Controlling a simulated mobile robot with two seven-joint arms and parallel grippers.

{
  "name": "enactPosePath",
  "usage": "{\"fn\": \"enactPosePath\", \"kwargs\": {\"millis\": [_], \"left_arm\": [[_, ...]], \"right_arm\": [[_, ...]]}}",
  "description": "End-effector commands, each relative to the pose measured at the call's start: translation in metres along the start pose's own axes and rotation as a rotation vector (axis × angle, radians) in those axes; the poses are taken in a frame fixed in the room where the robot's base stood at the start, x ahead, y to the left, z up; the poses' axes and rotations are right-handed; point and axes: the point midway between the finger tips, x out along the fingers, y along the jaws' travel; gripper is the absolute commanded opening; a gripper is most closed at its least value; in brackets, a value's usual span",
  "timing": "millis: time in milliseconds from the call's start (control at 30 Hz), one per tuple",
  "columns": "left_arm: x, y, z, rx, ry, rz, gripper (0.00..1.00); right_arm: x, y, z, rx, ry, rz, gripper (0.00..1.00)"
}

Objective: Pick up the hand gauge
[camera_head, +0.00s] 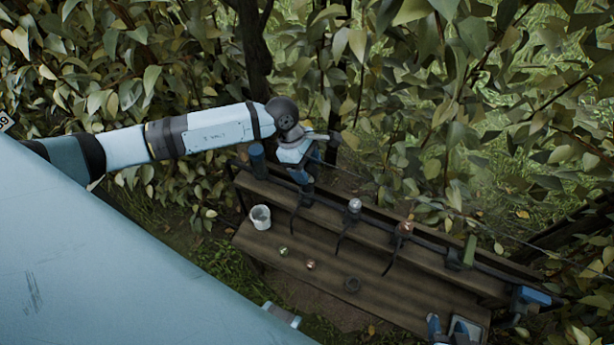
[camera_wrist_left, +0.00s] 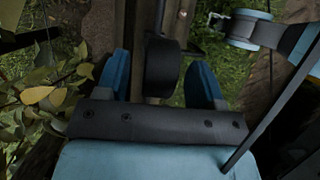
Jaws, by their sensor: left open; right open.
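My left gripper (camera_head: 302,180) is open over the upper left part of the wooden rack. In the left wrist view its two blue fingers (camera_wrist_left: 160,84) stand apart, with a dark rounded piece (camera_wrist_left: 162,66) between them. I cannot tell whether they touch it, or whether it is the hand gauge. My right gripper (camera_head: 450,328) appears at the bottom right, by the shelf's front edge, partly cut off, open and apart from the small items.
The lower shelf (camera_head: 330,262) holds a white cup (camera_head: 260,217) and small green and copper-coloured pieces. Silver (camera_head: 354,206) and copper-coloured (camera_head: 404,228) round-topped items stand along the dark rail. A blue cylinder (camera_head: 257,160) is left of my gripper. Leafy branches crowd behind.

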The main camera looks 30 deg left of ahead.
Motion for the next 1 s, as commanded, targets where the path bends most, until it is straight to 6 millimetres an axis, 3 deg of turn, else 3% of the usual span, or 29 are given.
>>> {"fn": "enactPosePath", "kwargs": {"millis": [167,400,700,1000], "left_arm": [[0.018,0.000,0.000,-0.001,0.000,0.000,0.62],[0.020,0.000,0.000,0.000,0.000,0.001,0.62],[0.020,0.001,0.000,0.000,-0.001,0.001,0.00],[0.017,0.001,0.001,0.000,0.000,0.002,0.00]], "right_arm": [[-0.003,0.001,-0.006,-0.001,0.005,0.000,0.49],[-0.002,0.001,-0.006,-0.002,0.006,0.001,0.49],[-0.002,0.001,-0.005,-0.002,0.005,0.000,0.49],[-0.002,0.000,-0.003,-0.002,0.002,0.000,0.49]]}}
